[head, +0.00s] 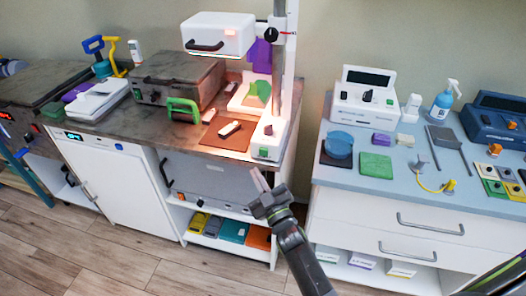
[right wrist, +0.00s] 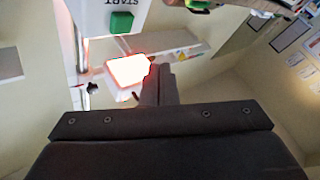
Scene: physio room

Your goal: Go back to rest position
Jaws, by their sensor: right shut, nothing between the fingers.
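In the right wrist view the closed fingers (right wrist: 158,84) point toward a glowing panel (right wrist: 128,70) and a green START button (right wrist: 121,22). A dark piece at the lower right corner is too cropped to identify.
A dark counter (head: 190,135) on the left holds a lamp unit (head: 218,34), a brown mat (head: 226,143) and a green-handled item (head: 184,108). A blue-topped counter (head: 335,185) on the right holds a white device (head: 362,98) and a spray bottle (head: 443,103). Wooden floor (head: 130,262) is clear in front.

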